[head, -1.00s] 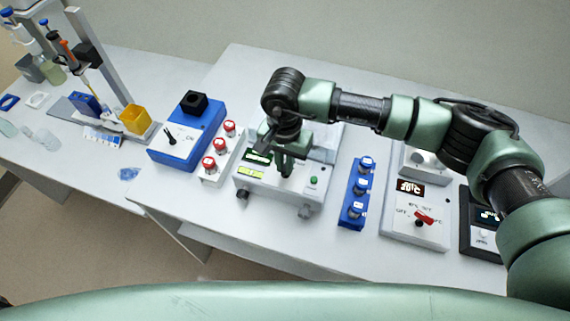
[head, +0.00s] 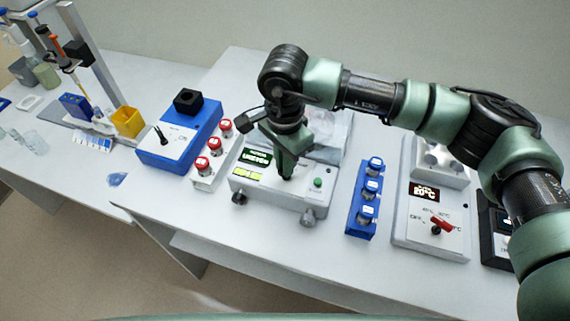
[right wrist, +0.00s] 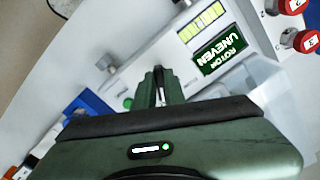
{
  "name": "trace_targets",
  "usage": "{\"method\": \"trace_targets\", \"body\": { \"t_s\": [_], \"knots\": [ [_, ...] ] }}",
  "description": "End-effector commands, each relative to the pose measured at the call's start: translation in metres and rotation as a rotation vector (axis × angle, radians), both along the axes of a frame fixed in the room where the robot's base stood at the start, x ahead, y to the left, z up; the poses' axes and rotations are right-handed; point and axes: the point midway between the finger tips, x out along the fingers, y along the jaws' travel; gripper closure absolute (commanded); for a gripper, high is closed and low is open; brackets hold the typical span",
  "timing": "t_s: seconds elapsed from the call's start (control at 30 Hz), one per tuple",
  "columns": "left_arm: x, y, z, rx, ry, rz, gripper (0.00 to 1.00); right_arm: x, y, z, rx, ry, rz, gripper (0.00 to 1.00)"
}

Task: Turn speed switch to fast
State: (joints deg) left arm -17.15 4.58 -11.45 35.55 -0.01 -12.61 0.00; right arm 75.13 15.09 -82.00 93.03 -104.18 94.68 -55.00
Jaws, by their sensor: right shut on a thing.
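The white centrifuge-like box (head: 275,199) stands in the middle of the bench in the head view, with a clear lid behind its panel. Its green display (right wrist: 219,52) reads "ROTOR UNEVEN" in the right wrist view. My right gripper (head: 287,172) comes down from above onto this panel, between the display and a green button (head: 318,183). In the right wrist view its fingers (right wrist: 159,92) are shut on a small switch lever that is mostly hidden. The lever's labels and exact setting cannot be read. My left gripper is not in view.
Left of the box are red-capped bottles (head: 214,143) in a white rack and a blue device (head: 178,140). To the right stand a blue rack (head: 363,197) and a white heater (head: 445,200) with a red knob. The bench front is clear.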

Motion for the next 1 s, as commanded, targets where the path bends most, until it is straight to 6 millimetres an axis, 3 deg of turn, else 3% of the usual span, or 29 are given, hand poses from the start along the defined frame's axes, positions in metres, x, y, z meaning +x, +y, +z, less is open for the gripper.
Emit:
{"method": "trace_targets", "body": {
  "t_s": [0.3, 0.4, 0.77, 1.0],
  "knots": [
    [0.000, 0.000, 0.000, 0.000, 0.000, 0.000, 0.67, 0.000, 0.000, 0.001, 0.001, -0.001, -0.006, 1.00],
    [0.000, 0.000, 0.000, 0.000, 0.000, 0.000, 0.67, 0.000, 0.000, 0.001, 0.001, -0.001, -0.005, 0.67],
    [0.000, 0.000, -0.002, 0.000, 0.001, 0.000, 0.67, 0.001, 0.000, 0.003, 0.001, -0.001, -0.004, 0.67],
    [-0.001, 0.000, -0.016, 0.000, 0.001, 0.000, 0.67, 0.002, 0.001, 0.036, 0.002, -0.005, -0.005, 0.67]
  ]
}}
